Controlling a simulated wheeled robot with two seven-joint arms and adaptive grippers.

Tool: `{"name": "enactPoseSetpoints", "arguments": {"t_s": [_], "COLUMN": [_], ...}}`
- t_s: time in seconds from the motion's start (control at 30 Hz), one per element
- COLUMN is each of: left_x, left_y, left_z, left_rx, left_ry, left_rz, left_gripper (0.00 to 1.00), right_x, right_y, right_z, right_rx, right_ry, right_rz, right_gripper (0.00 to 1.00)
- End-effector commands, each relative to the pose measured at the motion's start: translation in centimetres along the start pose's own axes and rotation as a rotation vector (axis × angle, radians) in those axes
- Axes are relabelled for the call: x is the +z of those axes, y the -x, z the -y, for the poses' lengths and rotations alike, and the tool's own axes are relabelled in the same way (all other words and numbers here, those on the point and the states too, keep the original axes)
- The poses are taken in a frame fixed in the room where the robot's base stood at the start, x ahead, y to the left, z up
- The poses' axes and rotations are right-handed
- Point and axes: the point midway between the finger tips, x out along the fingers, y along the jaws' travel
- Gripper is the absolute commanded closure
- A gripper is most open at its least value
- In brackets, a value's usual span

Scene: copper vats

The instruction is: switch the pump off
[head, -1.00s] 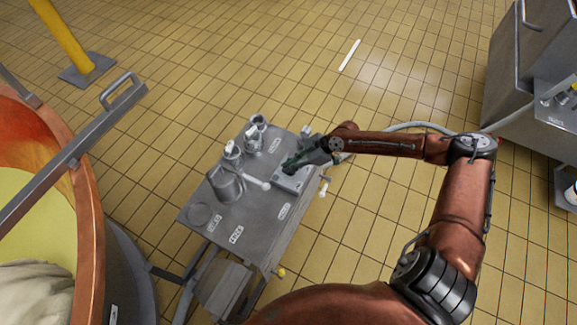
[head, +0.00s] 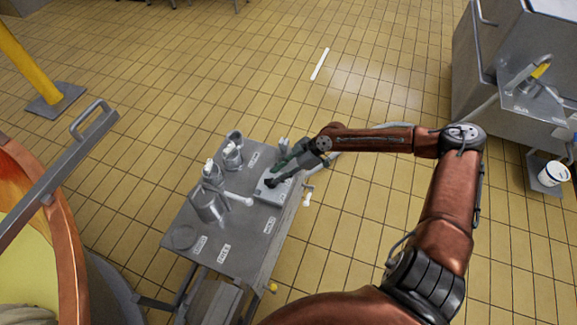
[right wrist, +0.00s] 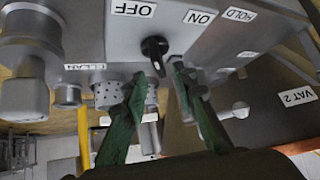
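The pump switch is a black knob (right wrist: 154,48) on a grey box (right wrist: 172,22) with OFF and ON labels, seen close in the right wrist view. The knob's narrow part points down in that view, away from both labels; I cannot tell which setting it is on. In the head view the box (head: 283,192) sits at the right edge of the cart top. My right gripper (head: 272,181) is at this box. In the right wrist view its green fingers (right wrist: 158,72) are apart, one on each side of the knob, with a gap to it. My left gripper is out of view.
A copper vat (head: 60,235) stands at the left. A steel cabinet (head: 515,80) is at the right.

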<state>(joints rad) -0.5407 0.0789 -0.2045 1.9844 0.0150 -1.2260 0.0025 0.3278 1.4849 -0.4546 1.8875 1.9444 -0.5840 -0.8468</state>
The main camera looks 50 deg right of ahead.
Motion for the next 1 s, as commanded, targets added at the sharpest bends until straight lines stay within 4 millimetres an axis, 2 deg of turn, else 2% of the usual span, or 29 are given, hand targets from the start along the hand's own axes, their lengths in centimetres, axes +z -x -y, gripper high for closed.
{"name": "enactPoseSetpoints", "arguments": {"t_s": [0.03, 0.2, 0.4, 0.6, 1.0], "left_x": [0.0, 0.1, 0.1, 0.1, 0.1], "left_y": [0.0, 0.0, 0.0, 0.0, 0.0], "left_z": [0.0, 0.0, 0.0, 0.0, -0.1], "left_rx": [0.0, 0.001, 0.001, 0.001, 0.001], "left_ry": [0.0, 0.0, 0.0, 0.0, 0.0], "left_rz": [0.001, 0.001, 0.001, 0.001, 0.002], "left_gripper": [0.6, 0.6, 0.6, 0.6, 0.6], "right_x": [0.2, 0.2, 0.2, 0.0, 0.0], "right_y": [1.1, 4.1, 6.4, 7.4, 7.6], "right_z": [0.0, 0.1, 0.1, 0.1, 0.1], "right_rx": [0.0, -0.001, -0.001, -0.002, -0.002], "right_ry": [-0.001, -0.001, -0.001, 0.0, 0.001], "right_rz": [0.005, 0.004, 0.003, 0.0, 0.0], "right_gripper": [0.74, 0.74, 0.74, 0.74, 0.74]}}
